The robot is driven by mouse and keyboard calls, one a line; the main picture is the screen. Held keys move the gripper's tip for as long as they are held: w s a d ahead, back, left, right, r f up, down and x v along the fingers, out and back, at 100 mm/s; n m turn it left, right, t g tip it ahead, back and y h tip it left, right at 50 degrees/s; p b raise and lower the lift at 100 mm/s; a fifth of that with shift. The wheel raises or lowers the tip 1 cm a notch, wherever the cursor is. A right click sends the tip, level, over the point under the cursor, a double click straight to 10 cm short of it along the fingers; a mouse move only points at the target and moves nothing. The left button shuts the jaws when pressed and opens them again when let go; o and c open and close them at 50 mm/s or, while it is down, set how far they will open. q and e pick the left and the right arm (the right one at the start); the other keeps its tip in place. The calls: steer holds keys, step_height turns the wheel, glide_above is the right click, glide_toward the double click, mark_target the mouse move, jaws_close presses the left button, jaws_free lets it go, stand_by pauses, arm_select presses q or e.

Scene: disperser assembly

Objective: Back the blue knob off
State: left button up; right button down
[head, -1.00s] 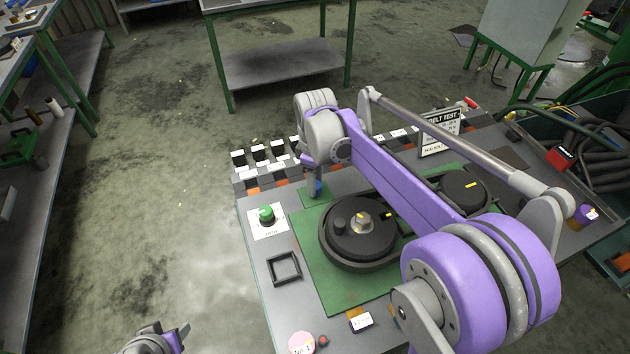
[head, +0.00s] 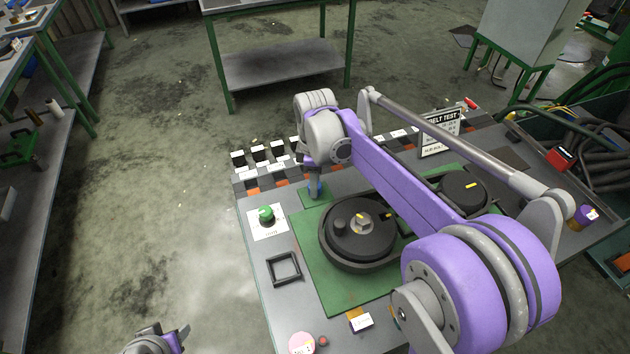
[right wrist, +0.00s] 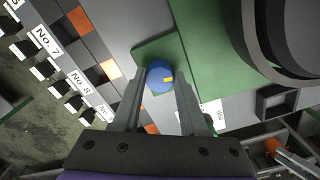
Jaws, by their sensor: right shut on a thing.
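The blue knob (right wrist: 160,78), with a yellow mark on its top, stands on a small green plate (right wrist: 178,48) at the left of the bench. My right gripper (right wrist: 161,74) points down over it, with one finger on each side, shut on the knob. In the head view the right gripper (head: 315,186) largely covers the knob, and only a little blue shows. My left gripper (head: 172,338) is at the bottom left edge, away from the bench, partly cut off; its jaw opening is unclear.
A large black pulley (head: 358,232) and a smaller one (head: 463,192) sit on the large green plate. A green knob (head: 266,215) and a black square frame (head: 284,268) lie to the left. Numbered bins (head: 257,153) line the bench's far edge. A belt test sign (head: 440,132) stands behind.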

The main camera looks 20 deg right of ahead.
steer(key=shift+c, duration=2.2)
jaws_free()
steer(key=shift+r, duration=0.1)
step_height(320, 180, up, 11)
steer(key=shift+p, duration=0.35)
steer(key=shift+f, duration=0.2)
